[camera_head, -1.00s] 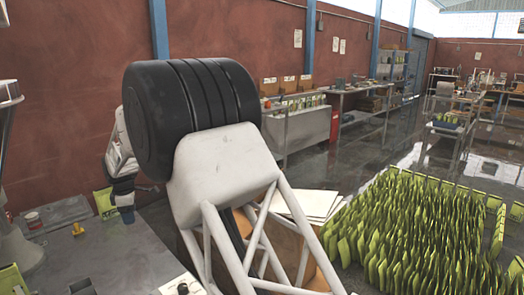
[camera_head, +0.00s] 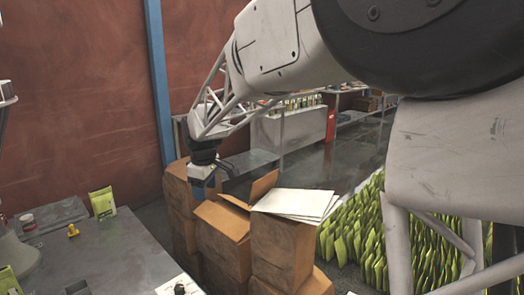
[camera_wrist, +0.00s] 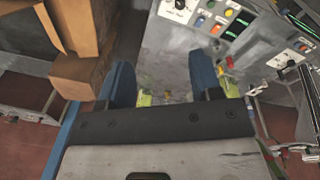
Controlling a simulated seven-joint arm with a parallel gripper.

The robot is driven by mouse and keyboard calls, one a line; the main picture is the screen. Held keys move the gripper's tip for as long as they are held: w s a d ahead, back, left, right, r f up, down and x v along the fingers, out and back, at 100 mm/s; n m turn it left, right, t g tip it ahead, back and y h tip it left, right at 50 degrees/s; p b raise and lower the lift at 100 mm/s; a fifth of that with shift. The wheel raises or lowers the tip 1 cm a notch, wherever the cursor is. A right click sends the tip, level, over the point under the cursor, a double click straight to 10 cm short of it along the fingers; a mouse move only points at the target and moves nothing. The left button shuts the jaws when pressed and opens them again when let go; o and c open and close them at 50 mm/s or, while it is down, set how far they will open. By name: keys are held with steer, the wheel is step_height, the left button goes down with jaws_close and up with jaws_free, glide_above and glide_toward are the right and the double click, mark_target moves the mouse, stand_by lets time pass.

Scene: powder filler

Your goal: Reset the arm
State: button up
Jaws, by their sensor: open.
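My gripper (camera_head: 204,184) hangs at the end of my arm, to the right of the grey table (camera_head: 110,255), in front of or over the cardboard boxes (camera_head: 222,245). In the wrist view its two blue fingers (camera_wrist: 162,82) are spread apart with nothing held between them. A green pouch (camera_head: 102,202) stands upright on the table near its far edge, apart from my gripper. A small yellow piece (camera_head: 73,230) sits on the table. My white arm covers much of the upper right of the head view.
Open cardboard boxes stand beside the table, with white sheets (camera_head: 297,203) on top. Many green pouches (camera_head: 350,232) fill the area at right. A control panel with coloured buttons (camera_wrist: 215,28) shows in the wrist view. A red wall and blue post (camera_head: 156,80) stand behind.

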steer(key=s+d+r+m, duration=0.2)
steer(key=s+d+m, duration=0.2)
steer(key=s+d, duration=0.55)
steer(key=s+d+r+m, duration=0.25)
steer(key=s+d, duration=0.45)
steer(key=d, duration=0.6)
steer(key=s+d+f+m, duration=0.2)
steer(key=s+d, duration=0.2)
steer(key=s, duration=0.3)
steer(key=s+d+f+m+t, duration=0.1)
steer(key=s+d+f+m, duration=0.1)
steer(key=s, duration=0.5)
steer(key=s+d+f+m, duration=0.2)
steer(key=s+d+m, duration=0.2)
steer(key=s+d, duration=0.2)
steer(key=shift+s+d+f+h, duration=0.3)
steer(key=shift+s+d+f, duration=0.1)
steer(key=shift+s, duration=0.65)
